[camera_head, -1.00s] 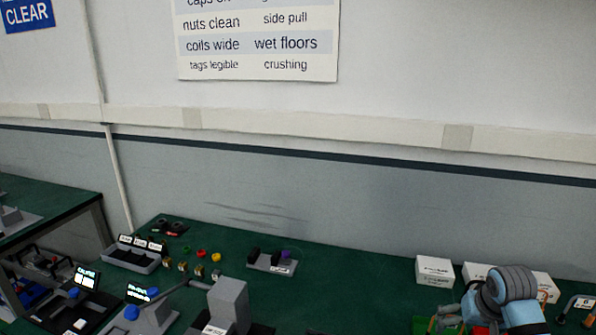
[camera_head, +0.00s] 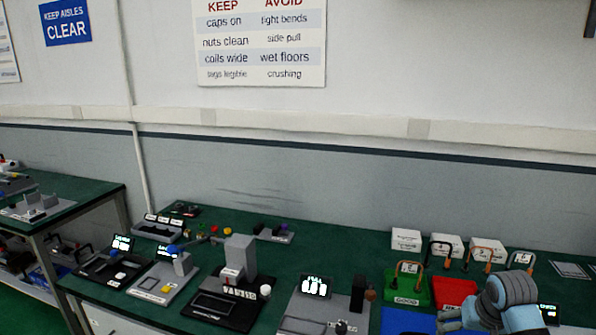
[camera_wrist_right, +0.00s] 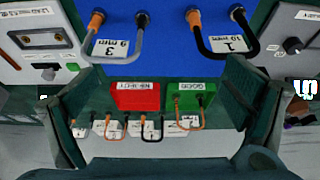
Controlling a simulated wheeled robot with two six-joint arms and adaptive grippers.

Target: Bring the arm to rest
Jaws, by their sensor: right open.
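My right arm (camera_head: 505,300) comes in at the lower right of the head view, bent over the bench near a red tray (camera_head: 454,291) and a blue mat (camera_head: 405,321). My right gripper shows in the wrist view (camera_wrist_right: 163,75) with its two dark green fingers wide apart and nothing held between them. The red tray (camera_wrist_right: 135,97), a green tray (camera_wrist_right: 190,98) and the blue mat (camera_wrist_right: 165,40) show beyond and between the fingers there. My left gripper is in neither view.
Bent cables on numbered cards (camera_wrist_right: 110,40) lie on the blue mat. White boxes (camera_head: 406,239) stand at the back right. A grey block device (camera_head: 240,258) and a display unit (camera_head: 315,287) stand on the green bench (camera_head: 345,258). A second bench (camera_head: 75,200) is at left.

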